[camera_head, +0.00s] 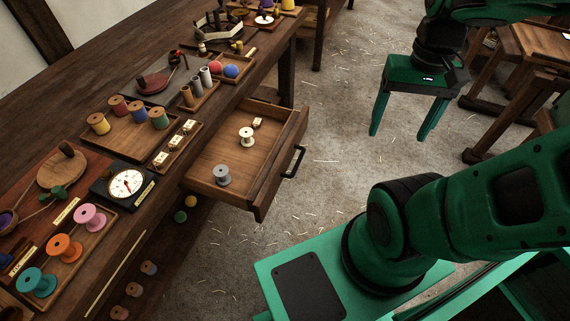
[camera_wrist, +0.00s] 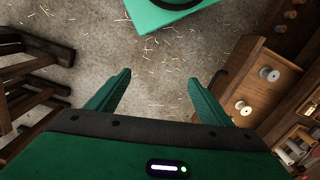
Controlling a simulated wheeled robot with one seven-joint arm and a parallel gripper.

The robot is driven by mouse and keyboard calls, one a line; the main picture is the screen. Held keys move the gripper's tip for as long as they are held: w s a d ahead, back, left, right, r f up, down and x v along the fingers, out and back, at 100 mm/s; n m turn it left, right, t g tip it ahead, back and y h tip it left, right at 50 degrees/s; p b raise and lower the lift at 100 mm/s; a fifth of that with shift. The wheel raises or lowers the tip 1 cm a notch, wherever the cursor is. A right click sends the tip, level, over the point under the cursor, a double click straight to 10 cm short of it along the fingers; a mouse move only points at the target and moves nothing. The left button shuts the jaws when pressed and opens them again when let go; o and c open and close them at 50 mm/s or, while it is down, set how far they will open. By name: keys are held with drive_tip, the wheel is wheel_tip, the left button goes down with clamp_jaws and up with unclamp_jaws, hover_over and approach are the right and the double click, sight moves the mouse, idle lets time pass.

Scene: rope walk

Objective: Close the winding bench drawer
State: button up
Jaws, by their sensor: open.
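The wooden winding bench drawer (camera_head: 232,190) stands open, pulled out from the front of the long dark bench (camera_head: 150,55). Its black bar handle (camera_head: 294,161) is on the outer front face. A grey spool, a pale spool and a small whitish block lie inside. My gripper (camera_head: 408,105) hangs with green fingers spread, empty, beyond the drawer's far right and apart from it. In the wrist view my gripper (camera_wrist: 158,92) is open over bare floor. The drawer (camera_wrist: 255,95) shows there at the right, with its dark handle near the right finger.
Spools, a dial gauge (camera_head: 127,183) and trays crowd the bench top. Wooden stools (camera_head: 535,55) stand at the upper right, also at the left of the wrist view (camera_wrist: 35,60). The straw-strewn floor (camera_head: 330,150) between drawer and gripper is clear.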

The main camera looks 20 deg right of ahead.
drive_tip(key=shift+s+r, duration=0.15)
drive_tip(key=shift+s, duration=0.2)
drive_tip(key=c, duration=0.5)
drive_tip(key=shift+d+r+m, duration=0.1)
drive_tip(key=shift+m, duration=0.2)
drive_tip(key=c, duration=0.5)
drive_tip(key=w+m, duration=0.1)
drive_tip(key=w, duration=0.2)
drive_tip(key=w+d+f+m, duration=0.1)
drive_tip(key=shift+w+m, duration=0.15)
drive_tip(key=shift+m, duration=0.15)
clamp_jaws()
drive_tip(key=w+f+m+t+y, duration=0.1)
drive_tip(key=w+f+m, duration=0.6)
drive_tip(key=w+m, duration=0.3)
drive_tip(key=w+f+m+t+y, duration=0.1)
drive_tip(key=w+f+m, duration=0.6)
drive_tip(key=w, duration=0.5)
drive_tip(key=w+a+f, duration=0.4)
drive_tip(key=w+f, duration=0.1)
drive_tip(key=f, duration=0.4)
drive_tip(key=shift+f, duration=0.25)
